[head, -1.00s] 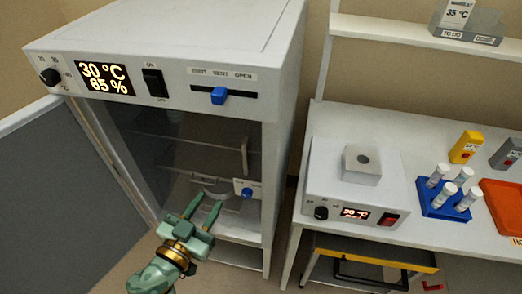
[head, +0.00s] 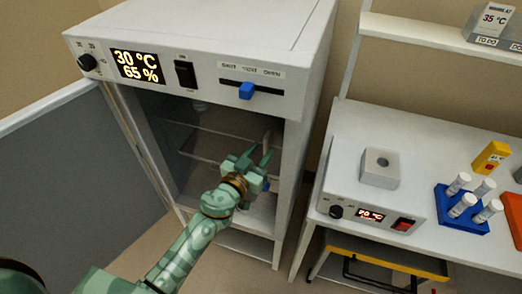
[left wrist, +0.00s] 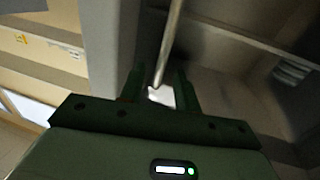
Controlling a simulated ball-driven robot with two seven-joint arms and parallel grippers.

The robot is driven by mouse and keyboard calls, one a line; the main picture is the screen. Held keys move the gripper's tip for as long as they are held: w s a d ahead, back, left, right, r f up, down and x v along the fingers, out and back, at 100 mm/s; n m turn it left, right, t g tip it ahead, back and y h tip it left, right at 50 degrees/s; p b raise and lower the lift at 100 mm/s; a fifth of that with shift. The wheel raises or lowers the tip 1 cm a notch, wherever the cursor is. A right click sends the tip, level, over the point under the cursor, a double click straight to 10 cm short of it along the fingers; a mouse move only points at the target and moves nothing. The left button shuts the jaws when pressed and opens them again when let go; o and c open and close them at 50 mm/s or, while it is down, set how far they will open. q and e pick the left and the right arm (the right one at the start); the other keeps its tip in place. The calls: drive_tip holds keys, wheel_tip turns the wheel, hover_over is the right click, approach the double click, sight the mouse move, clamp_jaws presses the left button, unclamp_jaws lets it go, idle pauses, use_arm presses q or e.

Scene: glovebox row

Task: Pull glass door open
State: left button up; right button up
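The glass door (head: 190,135) is a dark, see-through pane in the front of the white cabinet (head: 200,35); it looks closed. Its upright bar handle (head: 266,142) is near the right side of the opening. My left gripper (head: 260,155) is at this handle, its fingers open. In the left wrist view, the handle bar (left wrist: 172,42) runs down between the two fingertips of the left gripper (left wrist: 160,85), with gaps visible beside it. The gripper hides the lower handle and most of the blue knob beside it. My right gripper is in no view.
The grey outer door (head: 70,190) stands wide open at the left. A blue slider (head: 246,91) is on the cabinet's front panel. At the right, a bench holds a heater block (head: 380,168) and a blue tube rack (head: 455,215). A yellow-edged cart (head: 385,257) is underneath.

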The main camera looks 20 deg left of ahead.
use_arm(q)
drive_tip(key=shift+w+d, duration=0.1)
drive_tip(key=shift+w, duration=0.25)
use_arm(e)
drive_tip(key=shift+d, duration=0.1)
